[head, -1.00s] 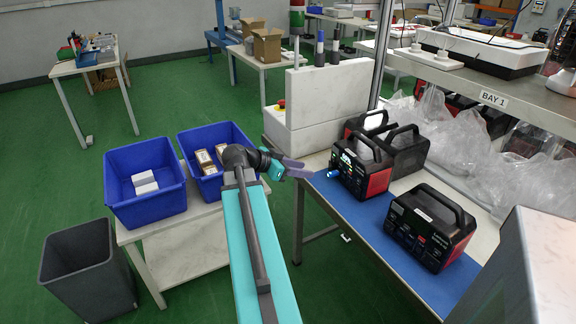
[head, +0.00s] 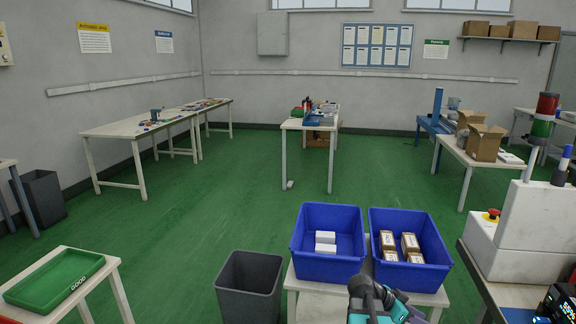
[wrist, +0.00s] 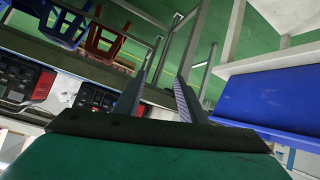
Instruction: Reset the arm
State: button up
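My gripper (head: 398,308) shows at the bottom edge of the head view, in front of the right blue bin (head: 441,237). In the wrist view my gripper (wrist: 160,88) has its two fingers spread apart, with nothing between them. It is open and empty. Most of my arm is below the head view's frame, so its full pose is hidden.
A grey waste bin (head: 250,305) and a green tray (head: 20,293) are left. A white machine housing (head: 535,225) stands right.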

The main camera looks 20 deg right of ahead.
jog(key=a+f+n+y, duration=0.4)
jog(key=a+f+n, duration=0.3)
jog(key=a+f, duration=1.55)
jog(key=s+a+f+n+y, duration=0.2)
jog(key=s+a+f+n, duration=0.2)
jog(key=a, duration=0.3)
jog(key=s+a+f+n+y, duration=0.2)
jog(key=s+a+f+n, duration=0.2)
jog(key=a, duration=0.4)
jog(key=s+a+f+n+g+y, duration=0.1)
jog(key=s+a+f+n, duration=0.3)
jog(key=a, duration=0.4)
jog(key=shift+s+a+f+n+y, duration=0.35)
jog(key=shift+s+f+y, duration=0.3)
jog(key=shift+s, duration=0.4)
jog(key=shift+d, duration=0.1)
jog(key=shift+c, duration=0.5)
jog(key=shift+d, duration=0.15)
